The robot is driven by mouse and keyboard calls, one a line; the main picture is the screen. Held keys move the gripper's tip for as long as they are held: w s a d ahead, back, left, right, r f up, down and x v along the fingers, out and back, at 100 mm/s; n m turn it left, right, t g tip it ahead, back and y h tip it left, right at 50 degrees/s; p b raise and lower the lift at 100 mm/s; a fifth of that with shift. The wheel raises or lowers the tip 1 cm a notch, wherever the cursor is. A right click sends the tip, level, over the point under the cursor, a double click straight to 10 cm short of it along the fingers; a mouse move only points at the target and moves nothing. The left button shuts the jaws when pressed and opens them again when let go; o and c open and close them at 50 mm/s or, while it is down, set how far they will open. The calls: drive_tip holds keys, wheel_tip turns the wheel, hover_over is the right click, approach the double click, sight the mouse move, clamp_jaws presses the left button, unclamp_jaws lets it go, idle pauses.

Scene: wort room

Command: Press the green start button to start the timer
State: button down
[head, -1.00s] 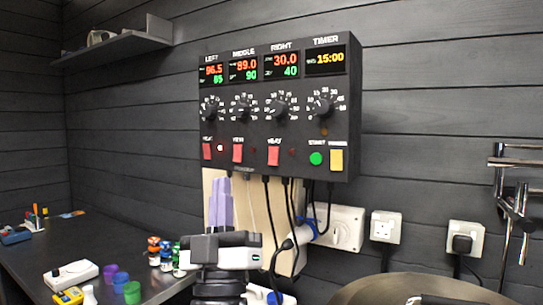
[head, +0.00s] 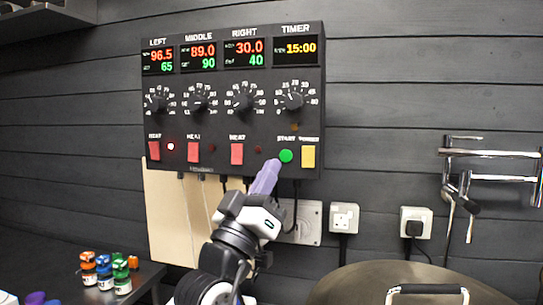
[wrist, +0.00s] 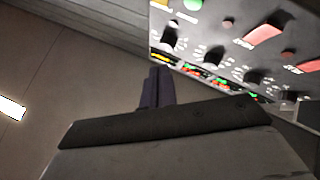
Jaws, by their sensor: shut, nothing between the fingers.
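The green start button (head: 286,156) is round and sits at the lower right of the black control panel (head: 235,120), under the word START. The timer display (head: 298,50) reads 15:00 in yellow. My gripper (head: 268,170) is shut and empty, its purple fingers pointing up at the panel's lower edge, just below and left of the button. From the head view I cannot tell how far the fingertips are from the panel face. In the wrist view the fingers (wrist: 153,88) show dark, and the green button (wrist: 192,5) is at the top edge, apart from them.
A yellow switch (head: 308,157) is right beside the green button. Red switches (head: 237,154) line the panel to the left. Cables hang under the panel near my gripper. A round metal lid (head: 360,283) is at lower right, and small bottles (head: 104,272) stand on the counter.

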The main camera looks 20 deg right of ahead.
sight(286, 156)
drive_tip(key=shift+d, duration=0.1)
drive_tip(key=w+d, duration=0.4)
drive_tip(key=w, duration=0.3)
drive_tip(key=shift+w+d, duration=0.15)
drive_tip(key=shift+d, duration=0.25)
drive_tip(key=shift+w+b, duration=0.1)
drive_tip(key=shift+b, duration=0.25)
idle(1.7)
drive_tip(key=shift+w+d, duration=0.2)
drive_tip(key=shift+w, duration=0.05)
drive_tip(key=shift+w+d, duration=0.25)
drive_tip(key=shift+w, duration=0.05)
idle(0.7)
idle(0.3)
drive_tip(key=shift+s+a+b, duration=0.3)
drive_tip(key=shift+s+a, duration=0.15)
drive_tip(key=shift+s, duration=0.2)
